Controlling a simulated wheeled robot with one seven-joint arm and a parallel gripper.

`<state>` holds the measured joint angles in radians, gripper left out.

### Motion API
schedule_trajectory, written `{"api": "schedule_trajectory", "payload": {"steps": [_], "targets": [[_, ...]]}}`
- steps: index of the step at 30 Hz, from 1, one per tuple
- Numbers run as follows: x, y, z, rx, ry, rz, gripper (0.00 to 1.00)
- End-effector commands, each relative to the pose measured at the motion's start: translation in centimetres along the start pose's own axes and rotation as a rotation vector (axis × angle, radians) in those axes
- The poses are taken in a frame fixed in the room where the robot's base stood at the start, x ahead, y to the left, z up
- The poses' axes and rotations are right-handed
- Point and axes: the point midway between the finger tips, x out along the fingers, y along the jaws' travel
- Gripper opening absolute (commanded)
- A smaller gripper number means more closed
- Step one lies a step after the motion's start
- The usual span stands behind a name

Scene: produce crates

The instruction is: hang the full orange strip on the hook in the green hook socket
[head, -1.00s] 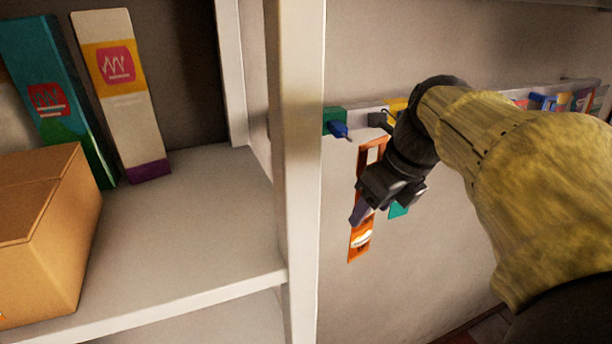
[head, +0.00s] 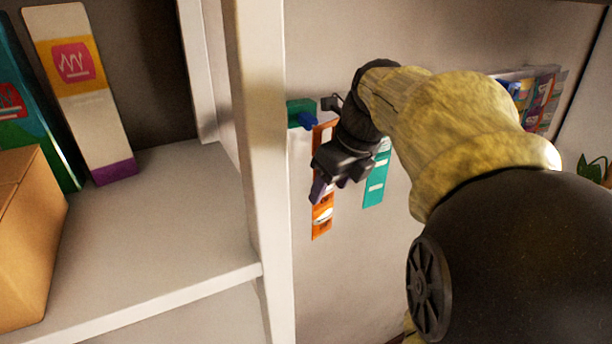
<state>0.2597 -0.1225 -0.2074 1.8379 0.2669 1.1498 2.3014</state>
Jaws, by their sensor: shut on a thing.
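The orange strip (head: 322,222) hangs upright in my gripper (head: 320,187), which is shut on it. Its upper part shows beside the wrist, close to the green hook socket (head: 297,110). The green socket is on the wall rail just right of the shelf post, with a blue hook (head: 308,121) sticking out of it. The strip's top end is near the blue hook; I cannot tell whether they touch. My dark wrist hides part of the strip's middle.
A teal strip (head: 376,185) hangs right of my wrist. A dark hook piece (head: 331,103) sits beside the green socket. The white shelf post (head: 262,170) stands close on the left. Packets (head: 535,95) hang farther right. A carton (head: 25,240) and tall boxes stand on the shelf.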

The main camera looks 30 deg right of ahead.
Motion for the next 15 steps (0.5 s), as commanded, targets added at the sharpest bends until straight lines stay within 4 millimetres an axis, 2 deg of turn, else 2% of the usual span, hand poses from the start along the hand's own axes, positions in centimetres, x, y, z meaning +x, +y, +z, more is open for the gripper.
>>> {"api": "schedule_trajectory", "payload": {"steps": [15], "targets": [[1.2,-0.6,2.1,-0.002,0.000,0.000,0.29]]}}
